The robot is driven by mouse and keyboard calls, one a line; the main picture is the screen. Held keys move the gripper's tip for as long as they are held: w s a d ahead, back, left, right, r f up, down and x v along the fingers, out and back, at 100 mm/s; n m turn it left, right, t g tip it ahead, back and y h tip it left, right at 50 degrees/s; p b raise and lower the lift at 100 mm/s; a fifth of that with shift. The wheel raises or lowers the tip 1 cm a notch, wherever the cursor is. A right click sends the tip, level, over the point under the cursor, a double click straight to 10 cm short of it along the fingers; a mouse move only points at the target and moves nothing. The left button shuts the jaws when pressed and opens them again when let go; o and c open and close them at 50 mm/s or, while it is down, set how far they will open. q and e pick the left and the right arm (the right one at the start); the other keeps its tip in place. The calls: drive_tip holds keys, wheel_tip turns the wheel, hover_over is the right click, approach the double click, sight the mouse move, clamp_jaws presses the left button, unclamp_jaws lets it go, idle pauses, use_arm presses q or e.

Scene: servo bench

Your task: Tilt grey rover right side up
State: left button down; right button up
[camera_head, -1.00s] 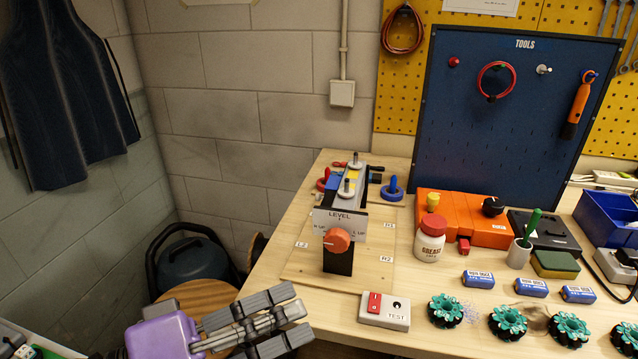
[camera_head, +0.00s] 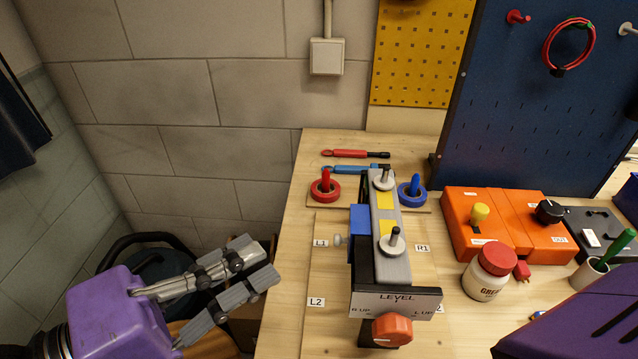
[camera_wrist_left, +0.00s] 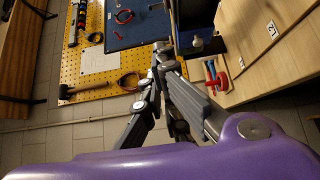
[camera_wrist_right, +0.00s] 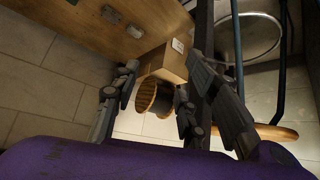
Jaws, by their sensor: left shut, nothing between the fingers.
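The grey rover (camera_head: 391,258) is a long grey body with yellow patches, held on a dark stand on the bench. Two upright pegs with grey discs stick up from its upper face, and a blue block (camera_head: 360,233) is at its left side. A white plate marked LEVEL (camera_head: 391,303) with "R UP" and "L UP" is at its front end, above an orange-red knob (camera_head: 391,329). My left gripper (camera_head: 262,261) is shut and empty, left of the bench edge and apart from the rover. My right gripper (camera_wrist_right: 158,82) is open and empty, low beside the bench.
Red (camera_head: 356,154) and blue tools lie at the back. A grease jar (camera_head: 488,272) and orange box (camera_head: 508,222) stand to the right. Wood left of the stand is clear.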

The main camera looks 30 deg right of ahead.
sight(379, 246)
use_arm(q)
drive_tip(key=d+p, duration=0.6)
drive_tip(key=d, duration=0.7)
drive_tip(key=shift+s, duration=0.45)
use_arm(e)
wheel_tip(379, 246, up, 6)
drive_tip(key=shift+d, duration=0.2)
use_arm(q)
drive_tip(key=shift+d+r, duration=0.1)
use_arm(e)
drive_tip(key=shift+w+r, duration=0.15)
drive_tip(key=shift+w, duration=0.15)
